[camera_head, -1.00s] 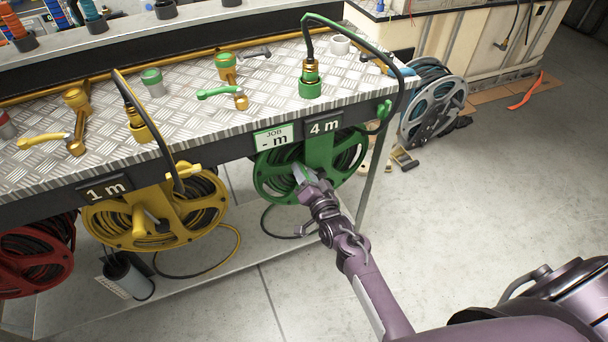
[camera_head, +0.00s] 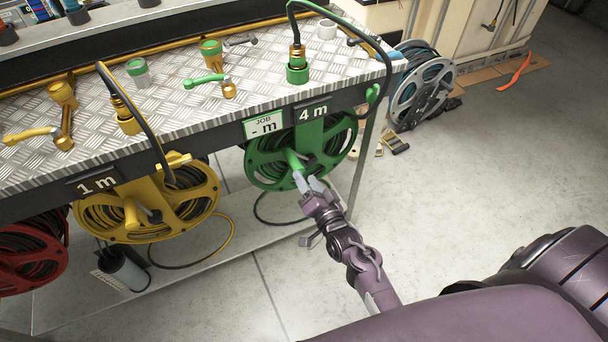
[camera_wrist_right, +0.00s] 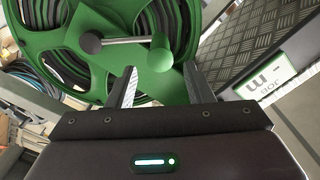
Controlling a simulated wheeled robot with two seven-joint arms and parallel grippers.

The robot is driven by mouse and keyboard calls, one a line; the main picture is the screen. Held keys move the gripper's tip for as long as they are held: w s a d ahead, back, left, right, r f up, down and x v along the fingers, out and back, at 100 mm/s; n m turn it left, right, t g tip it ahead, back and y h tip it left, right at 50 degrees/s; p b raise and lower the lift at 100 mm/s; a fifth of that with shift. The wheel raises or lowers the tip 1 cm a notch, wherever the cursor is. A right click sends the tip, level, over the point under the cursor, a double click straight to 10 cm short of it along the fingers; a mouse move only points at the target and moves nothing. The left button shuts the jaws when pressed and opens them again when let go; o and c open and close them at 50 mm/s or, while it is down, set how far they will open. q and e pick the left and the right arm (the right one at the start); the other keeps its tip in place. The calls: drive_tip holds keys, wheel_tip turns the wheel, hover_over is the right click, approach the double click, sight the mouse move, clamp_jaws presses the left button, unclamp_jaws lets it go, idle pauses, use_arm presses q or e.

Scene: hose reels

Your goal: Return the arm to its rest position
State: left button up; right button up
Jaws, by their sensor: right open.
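My right gripper (camera_head: 309,183) is open in front of the green hose reel (camera_head: 262,163), just off its green crank handle (camera_head: 294,160). In the right wrist view the two fingers (camera_wrist_right: 158,85) stand apart with nothing between them. The green handle knob (camera_wrist_right: 159,56) and the reel (camera_wrist_right: 60,38) lie beyond the fingertips. I cannot tell the exact gap to the handle. My right arm comes in from the lower right. My left gripper is not in view.
The metal-topped bench (camera_head: 175,95) carries valves and hose fittings. A yellow reel (camera_head: 95,215) and a red reel (camera_head: 50,265) hang to the left. A grey reel (camera_head: 405,100) stands on the floor behind. Open floor (camera_head: 480,170) lies to the right.

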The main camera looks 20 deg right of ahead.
drive_tip(key=s+a+f+n+g+y+p, duration=0.1)
drive_tip(key=s+a+f+n+g+p, duration=0.2)
drive_tip(key=s+f, duration=0.55)
drive_tip(key=s+a+f+n+g+p, duration=0.2)
drive_tip(key=s+f+g, duration=0.3)
drive_tip(key=f, duration=0.7)
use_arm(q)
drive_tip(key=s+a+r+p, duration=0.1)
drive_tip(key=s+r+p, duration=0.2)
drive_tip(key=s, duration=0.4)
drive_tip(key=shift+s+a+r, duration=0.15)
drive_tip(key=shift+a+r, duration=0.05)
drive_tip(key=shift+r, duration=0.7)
use_arm(e)
drive_tip(key=s+d+f+n+g, duration=0.2)
drive_tip(key=s+f+g, duration=0.1)
drive_tip(key=s, duration=0.6)
drive_tip(key=s+d+f+n+g+h, duration=0.1)
drive_tip(key=s+d+f+n+g, duration=0.1)
drive_tip(key=s, duration=0.8)
drive_tip(key=s+d+f+n+g, duration=0.2)
drive_tip(key=s+f+g, duration=0.2)
drive_tip(key=s, duration=0.6)
wheel_tip(320, 180, down, 3)
drive_tip(key=shift+r+h, duration=0.15)
drive_tip(key=shift+h, duration=0.15)
drive_tip(key=shift+w, duration=0.1)
drive_tip(key=shift+c, duration=0.5)
